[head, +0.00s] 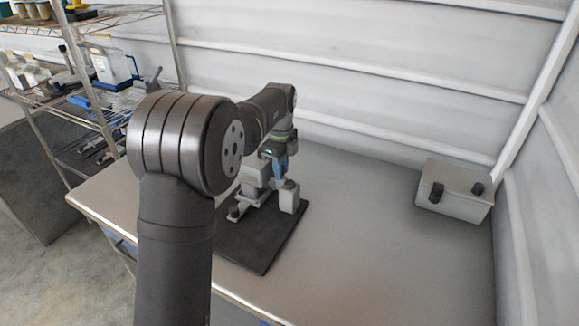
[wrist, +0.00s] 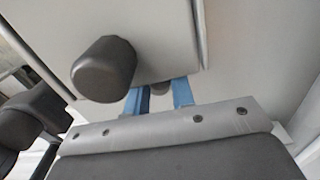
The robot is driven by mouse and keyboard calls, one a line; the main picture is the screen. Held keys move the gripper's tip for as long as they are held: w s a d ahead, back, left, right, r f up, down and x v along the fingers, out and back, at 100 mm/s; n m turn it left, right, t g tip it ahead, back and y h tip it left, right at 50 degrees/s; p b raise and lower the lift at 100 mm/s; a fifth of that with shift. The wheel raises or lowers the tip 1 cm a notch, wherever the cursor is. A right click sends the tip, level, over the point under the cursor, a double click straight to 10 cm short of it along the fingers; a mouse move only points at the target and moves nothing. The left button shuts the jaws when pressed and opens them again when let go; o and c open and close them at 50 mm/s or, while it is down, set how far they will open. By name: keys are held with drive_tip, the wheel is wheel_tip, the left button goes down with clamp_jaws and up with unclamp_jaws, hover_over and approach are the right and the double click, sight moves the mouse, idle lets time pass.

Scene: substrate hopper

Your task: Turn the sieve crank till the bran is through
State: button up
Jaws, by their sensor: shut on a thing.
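The pale grey sieve machine (head: 289,201) stands on a dark mat on the bench, partly hidden by my arm. Its housing (wrist: 150,30) fills the upper wrist view, with a dark round knob (wrist: 103,70) standing out from it. My gripper (head: 273,166) is over the machine, its blue fingers pointing down. In the wrist view the fingers (wrist: 160,96) straddle a small dark piece, which seems to be the crank handle (wrist: 160,88). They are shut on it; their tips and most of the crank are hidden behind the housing. No bran can be seen.
The dark mat (head: 252,250) lies on the grey bench (head: 365,240). A grey box with two black knobs (head: 455,190) stands at the right by the wall. A wire shelf (head: 100,90) with several containers is at the left. The bench's middle right is clear.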

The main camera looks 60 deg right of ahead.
drive_tip(key=s+a, duration=0.3)
drive_tip(key=a, duration=0.2)
drive_tip(key=shift+a, duration=0.35)
drive_tip(key=o, duration=0.7)
drive_tip(key=shift+c, duration=0.2)
drive_tip(key=shift+r, duration=0.1)
wheel_tip(320, 180, up, 7)
idle(0.3)
